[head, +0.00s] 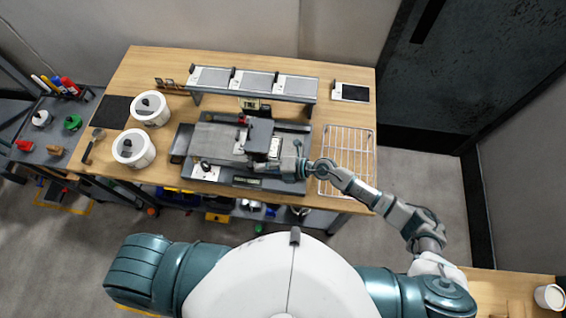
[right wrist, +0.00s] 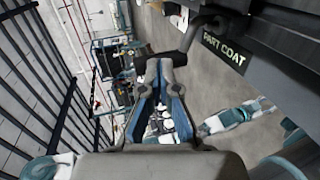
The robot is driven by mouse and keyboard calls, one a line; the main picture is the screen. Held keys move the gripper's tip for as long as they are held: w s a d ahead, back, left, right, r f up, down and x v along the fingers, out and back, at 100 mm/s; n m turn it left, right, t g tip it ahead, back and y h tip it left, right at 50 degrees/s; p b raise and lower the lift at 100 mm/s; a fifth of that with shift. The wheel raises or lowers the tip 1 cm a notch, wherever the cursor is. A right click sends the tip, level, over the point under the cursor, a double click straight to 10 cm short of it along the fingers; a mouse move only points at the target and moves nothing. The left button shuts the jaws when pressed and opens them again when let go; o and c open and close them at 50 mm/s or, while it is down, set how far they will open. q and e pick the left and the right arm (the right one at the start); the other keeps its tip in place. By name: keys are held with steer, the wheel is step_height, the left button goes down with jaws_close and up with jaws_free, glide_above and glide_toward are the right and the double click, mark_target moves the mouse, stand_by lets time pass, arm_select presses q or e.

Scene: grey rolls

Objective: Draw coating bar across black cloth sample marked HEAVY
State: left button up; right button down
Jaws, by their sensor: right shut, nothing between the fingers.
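A grey coating machine (head: 216,143) stands in the middle of the wooden table, with a dark block-shaped carriage (head: 260,136) across its bed. I cannot make out the coating bar separately. A flat black piece (head: 116,111) lies at the table's left; I cannot tell whether it is a cloth sample, and no HEAVY mark is readable. My right gripper (head: 284,167) is at the machine's right front, beside the carriage. In the right wrist view its fingers (right wrist: 160,68) are shut and empty, close to a dark bent bar (right wrist: 190,38). My left gripper is out of view.
Two white pots (head: 133,160) stand at the left. A raised rack (head: 253,82) with several grey panels runs along the back. A wire rack (head: 346,153) lies at the right, under my right arm.

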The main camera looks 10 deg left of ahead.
mark_target(252, 167)
steer(key=shift+a, duration=0.25)
steer(key=shift+a+p, duration=0.6)
steer(key=shift+a, duration=0.95)
steer(key=shift+d+p, duration=0.3)
steer(key=shift+d, duration=1.75)
